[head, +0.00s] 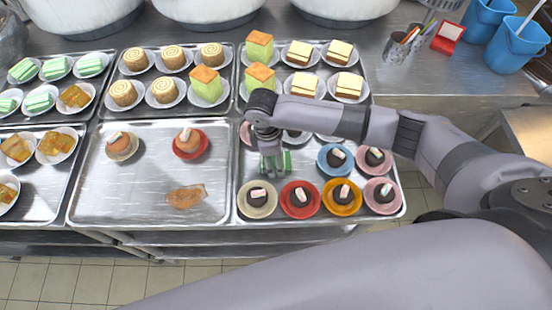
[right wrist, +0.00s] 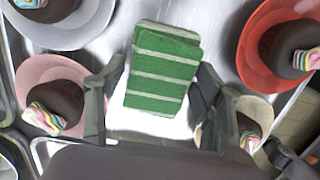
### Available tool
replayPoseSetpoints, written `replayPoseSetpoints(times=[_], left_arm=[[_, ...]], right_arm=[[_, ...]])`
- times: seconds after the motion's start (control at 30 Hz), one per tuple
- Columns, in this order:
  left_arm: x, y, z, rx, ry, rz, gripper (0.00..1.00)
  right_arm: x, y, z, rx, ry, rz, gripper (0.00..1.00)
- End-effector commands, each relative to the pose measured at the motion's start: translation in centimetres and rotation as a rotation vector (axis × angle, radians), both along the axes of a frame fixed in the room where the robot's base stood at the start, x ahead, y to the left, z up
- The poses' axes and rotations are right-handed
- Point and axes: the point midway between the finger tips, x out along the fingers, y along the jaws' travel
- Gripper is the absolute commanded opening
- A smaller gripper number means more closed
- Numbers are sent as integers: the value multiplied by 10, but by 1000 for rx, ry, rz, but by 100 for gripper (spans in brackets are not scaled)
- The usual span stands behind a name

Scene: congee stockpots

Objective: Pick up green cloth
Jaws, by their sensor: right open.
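The green cloth (right wrist: 163,70) is folded, with pale stripes, and lies on the metal tray between small plates. In the right wrist view it sits between the two open fingers of my right gripper (right wrist: 160,115), with a gap on either side. In the head view my right gripper (head: 270,165) points down over the tray, and only a bit of the green cloth (head: 287,160) shows beside the fingers; the rest is hidden behind them. My left gripper is not in view.
Dark cakes on coloured plates crowd around the cloth, including a red plate (head: 300,212), an orange plate (head: 342,209) and a blue plate (head: 335,172). The tray to the left (head: 92,199) has open room. Pots, blue buckets (head: 516,45) and a red box (head: 447,38) stand behind.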

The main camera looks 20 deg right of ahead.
Motion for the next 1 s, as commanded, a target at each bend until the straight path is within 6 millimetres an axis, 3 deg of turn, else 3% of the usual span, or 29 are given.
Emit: replayPoseSetpoints(times=[0.27,0.83,1.0], left_arm=[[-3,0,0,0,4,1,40],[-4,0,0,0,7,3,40],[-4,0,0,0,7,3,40]], right_arm=[[0,0,-4,1,0,1,62],[0,0,-3,1,0,0,24],[0,0,-3,1,-1,0,24]])
